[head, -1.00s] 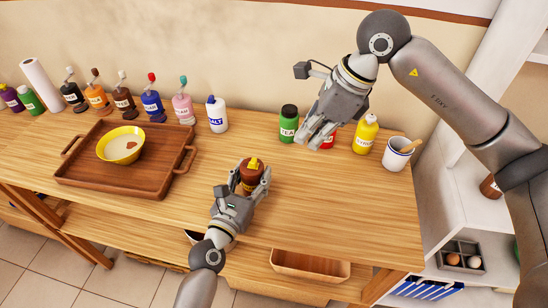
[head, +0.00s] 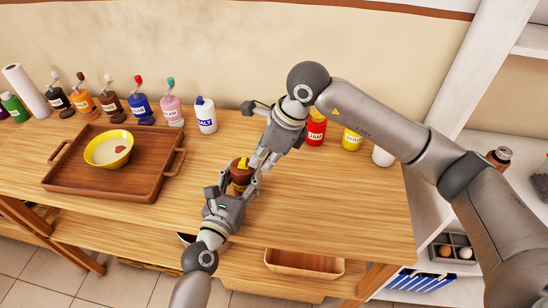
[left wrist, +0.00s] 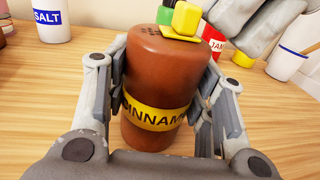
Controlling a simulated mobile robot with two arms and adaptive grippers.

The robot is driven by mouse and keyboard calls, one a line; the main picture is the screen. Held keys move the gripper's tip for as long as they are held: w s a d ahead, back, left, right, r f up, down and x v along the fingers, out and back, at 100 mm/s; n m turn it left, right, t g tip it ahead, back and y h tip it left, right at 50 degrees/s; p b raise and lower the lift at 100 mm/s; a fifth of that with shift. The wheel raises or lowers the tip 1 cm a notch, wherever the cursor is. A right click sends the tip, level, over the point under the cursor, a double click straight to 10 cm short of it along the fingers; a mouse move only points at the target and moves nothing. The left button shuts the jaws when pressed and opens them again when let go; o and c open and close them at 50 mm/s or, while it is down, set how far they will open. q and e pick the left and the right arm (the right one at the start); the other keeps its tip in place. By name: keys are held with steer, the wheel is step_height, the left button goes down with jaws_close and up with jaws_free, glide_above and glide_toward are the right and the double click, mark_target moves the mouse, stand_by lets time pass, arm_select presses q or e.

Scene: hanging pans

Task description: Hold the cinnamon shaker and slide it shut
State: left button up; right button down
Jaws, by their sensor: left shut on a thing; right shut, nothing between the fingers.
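The brown cinnamon shaker (head: 240,179) stands upright on the wooden table, with a yellow label band and a yellow sliding piece (left wrist: 186,17) on its top. The left wrist view shows holes in the top at the left, with the yellow piece toward the right side. My left gripper (head: 243,186) is shut around the shaker's body (left wrist: 160,80), one finger on each side. My right gripper (head: 256,165) is shut and empty, with its fingertips beside the shaker's top at the right. In the left wrist view its fingers (left wrist: 245,25) show close to the yellow piece; contact is unclear.
A wooden tray (head: 60,180) with a yellow bowl (head: 108,148) lies at the left. Several bottles line the back, including the salt bottle (head: 205,115), red jam bottle (head: 316,130) and yellow bottle (head: 352,139). The front right of the table is clear.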

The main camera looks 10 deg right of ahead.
steer(key=shift+a, duration=0.15)
steer(key=shift+w+a, duration=0.2)
steer(key=shift+a, duration=0.35)
steer(key=shift+w+a, duration=0.2)
steer(key=shift+a, duration=0.3)
arm_select(q)
steer(key=shift+d, duration=0.1)
arm_select(e)
steer(key=shift+d, duration=0.15)
steer(key=s+d+r, duration=0.2)
steer(key=d+r, duration=0.5)
steer(key=r, duration=0.2)
steer(key=shift+s+r, duration=0.15)
steer(key=shift+s, duration=0.05)
steer(key=shift+d, duration=0.1)
